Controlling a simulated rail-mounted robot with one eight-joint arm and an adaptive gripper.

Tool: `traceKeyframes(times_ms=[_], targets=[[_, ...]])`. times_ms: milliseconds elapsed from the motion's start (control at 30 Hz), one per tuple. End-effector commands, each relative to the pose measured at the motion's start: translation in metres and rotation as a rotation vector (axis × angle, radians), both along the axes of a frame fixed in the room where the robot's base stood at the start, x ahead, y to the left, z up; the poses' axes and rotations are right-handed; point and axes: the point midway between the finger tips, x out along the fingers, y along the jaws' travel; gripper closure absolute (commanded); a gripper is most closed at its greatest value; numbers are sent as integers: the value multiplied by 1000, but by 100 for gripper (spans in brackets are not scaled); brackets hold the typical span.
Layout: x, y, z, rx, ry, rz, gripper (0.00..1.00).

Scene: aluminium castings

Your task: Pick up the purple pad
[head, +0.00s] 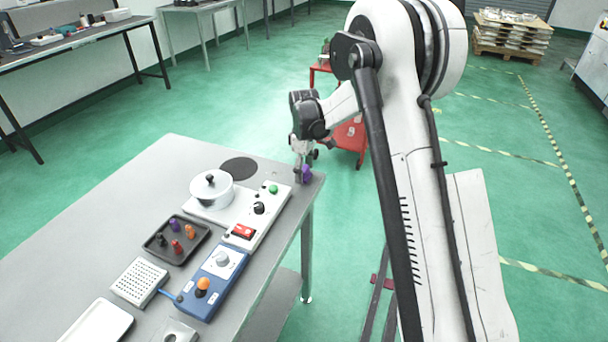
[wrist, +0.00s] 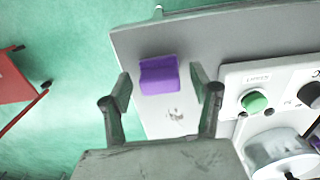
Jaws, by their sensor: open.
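The purple pad (wrist: 159,75) lies on the grey table (wrist: 180,45) near its edge, close to a corner. In the head view the purple pad (head: 306,172) shows partly behind my gripper (head: 303,172) at the table's far right corner. In the wrist view my gripper (wrist: 160,88) is open, with one finger on each side of the pad. The pad sits between and slightly beyond the fingertips, and I see gaps on both sides. Whether the fingertips touch the table cannot be told.
Beside the pad is a white control panel with a green button (wrist: 254,101) and a black knob (head: 259,208). A lidded pot (head: 211,190), a black tray (head: 156,244) and a blue control box (head: 207,290) stand farther along. A red cart (head: 350,138) is beyond the table.

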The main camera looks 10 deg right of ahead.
Motion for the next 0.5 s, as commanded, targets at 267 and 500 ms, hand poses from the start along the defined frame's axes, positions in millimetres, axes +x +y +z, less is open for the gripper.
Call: traceKeyframes(times_ms=[267, 500], targets=[[0, 0, 0, 0, 0, 0, 72], [0, 0, 0, 0, 0, 0, 88]])
